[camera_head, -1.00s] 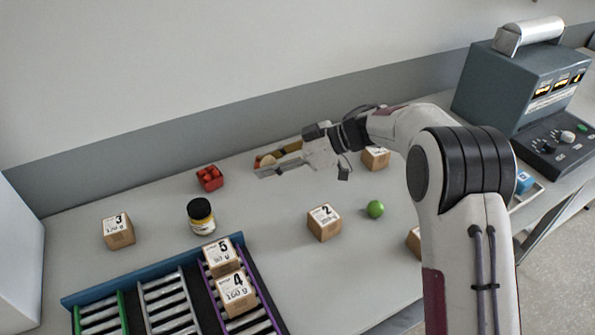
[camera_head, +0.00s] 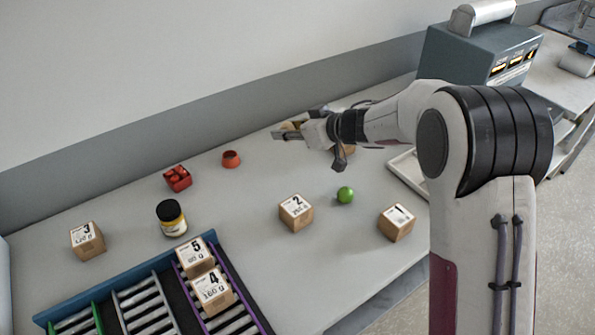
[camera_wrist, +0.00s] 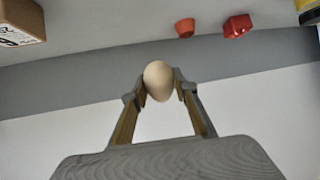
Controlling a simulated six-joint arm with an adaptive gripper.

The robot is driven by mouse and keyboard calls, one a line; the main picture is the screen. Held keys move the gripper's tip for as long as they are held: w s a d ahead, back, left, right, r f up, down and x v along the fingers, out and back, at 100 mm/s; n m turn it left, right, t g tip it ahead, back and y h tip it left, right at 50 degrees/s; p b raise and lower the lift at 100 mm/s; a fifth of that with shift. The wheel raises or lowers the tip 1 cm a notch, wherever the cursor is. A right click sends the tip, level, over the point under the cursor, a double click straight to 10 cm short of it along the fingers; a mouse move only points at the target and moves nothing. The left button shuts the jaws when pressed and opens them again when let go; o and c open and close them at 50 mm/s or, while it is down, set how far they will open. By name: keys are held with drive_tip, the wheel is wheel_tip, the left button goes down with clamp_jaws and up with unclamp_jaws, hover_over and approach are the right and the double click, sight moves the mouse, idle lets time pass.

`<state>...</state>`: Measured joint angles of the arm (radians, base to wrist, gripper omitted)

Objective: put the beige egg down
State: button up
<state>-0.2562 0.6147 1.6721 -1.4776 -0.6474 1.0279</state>
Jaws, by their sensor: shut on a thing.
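The beige egg (camera_wrist: 158,81) is clamped between the two fingertips of my gripper (camera_wrist: 160,86) in the wrist view. In the head view the egg (camera_head: 289,127) shows only in part, behind the fingers of my gripper (camera_head: 287,133). My gripper is shut on it and points left over the back part of the table (camera_head: 255,215). The egg appears held clear of the table; its exact height I cannot tell.
An orange cup (camera_head: 231,160) and a red block (camera_head: 177,179) stand left of my gripper. A dark-lidded jar (camera_head: 171,218), box 2 (camera_head: 295,212), a green ball (camera_head: 345,195) and another box (camera_head: 396,222) stand nearer. A box (camera_head: 349,149) is partly hidden behind my wrist. Open tabletop lies between them.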

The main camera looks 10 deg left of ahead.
drive_tip(key=shift+w+d+f+m+t+h, duration=0.2)
drive_tip(key=shift+w+d+f+m+t, duration=0.15)
drive_tip(key=shift+d+f, duration=0.2)
drive_tip(key=shift+w+d+f+m+t+h, duration=0.25)
drive_tip(key=shift+w+d+f, duration=0.2)
drive_tip(key=shift+d, duration=0.2)
drive_tip(key=shift+f, duration=0.1)
hover_over(298, 171)
drive_tip(key=shift+f, duration=3)
drive_tip(key=shift+f, duration=1.85)
drive_tip(key=shift+f, duration=0.1)
drive_tip(key=o, duration=0.8)
drive_tip(key=shift+o, duration=0.2)
